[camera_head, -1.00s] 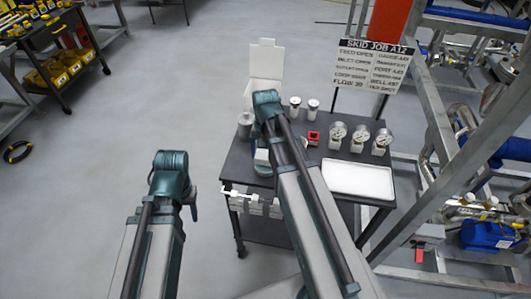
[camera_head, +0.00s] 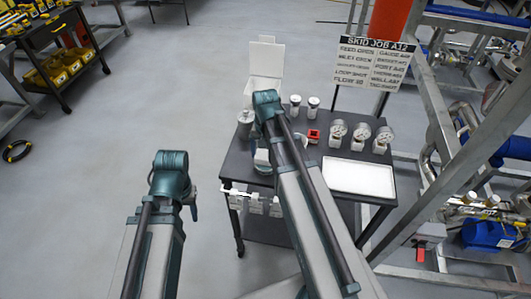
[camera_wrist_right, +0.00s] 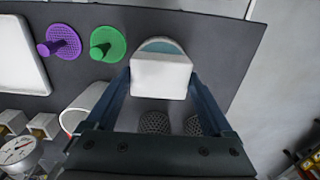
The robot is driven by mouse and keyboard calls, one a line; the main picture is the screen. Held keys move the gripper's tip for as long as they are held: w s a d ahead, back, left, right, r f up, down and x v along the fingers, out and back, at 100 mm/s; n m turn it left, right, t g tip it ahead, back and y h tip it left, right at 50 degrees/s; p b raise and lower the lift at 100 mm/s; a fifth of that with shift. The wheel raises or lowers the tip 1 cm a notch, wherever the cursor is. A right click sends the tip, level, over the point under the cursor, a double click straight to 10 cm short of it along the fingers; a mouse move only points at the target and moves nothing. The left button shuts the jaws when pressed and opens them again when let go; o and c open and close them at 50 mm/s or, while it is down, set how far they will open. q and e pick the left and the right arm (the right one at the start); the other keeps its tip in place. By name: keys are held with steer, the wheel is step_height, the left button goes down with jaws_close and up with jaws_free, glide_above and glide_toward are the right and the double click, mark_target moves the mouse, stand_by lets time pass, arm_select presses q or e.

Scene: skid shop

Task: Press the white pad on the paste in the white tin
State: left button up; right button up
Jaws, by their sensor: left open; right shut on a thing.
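My right gripper (camera_wrist_right: 160,82) is shut on the white pad (camera_wrist_right: 160,76), a block between its two blue fingers. Just beyond the pad, in the right wrist view, shows a round white-rimmed tin with teal paste (camera_wrist_right: 162,46). The pad hides most of this tin, and I cannot tell whether they touch. In the head view the pad (camera_head: 262,157) is low over the dark table's left part, partly behind my arm. My left gripper (camera_head: 192,208) is open and empty, left of the table, with its fingers mostly hidden.
Green (camera_wrist_right: 108,44) and purple (camera_wrist_right: 60,41) knobbed discs lie beside the tin. A white cup-like container (camera_wrist_right: 88,104) is near the left finger. Several gauges (camera_head: 360,136) and a white tray (camera_head: 358,178) occupy the table's right side. A pipe frame (camera_head: 440,130) stands right.

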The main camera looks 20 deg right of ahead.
steer(key=shift+f+b, duration=0.5)
stand_by(1.3)
step_height(320, 180, up, 7)
steer(key=p, duration=0.7)
steer(key=shift+r, duration=0.1)
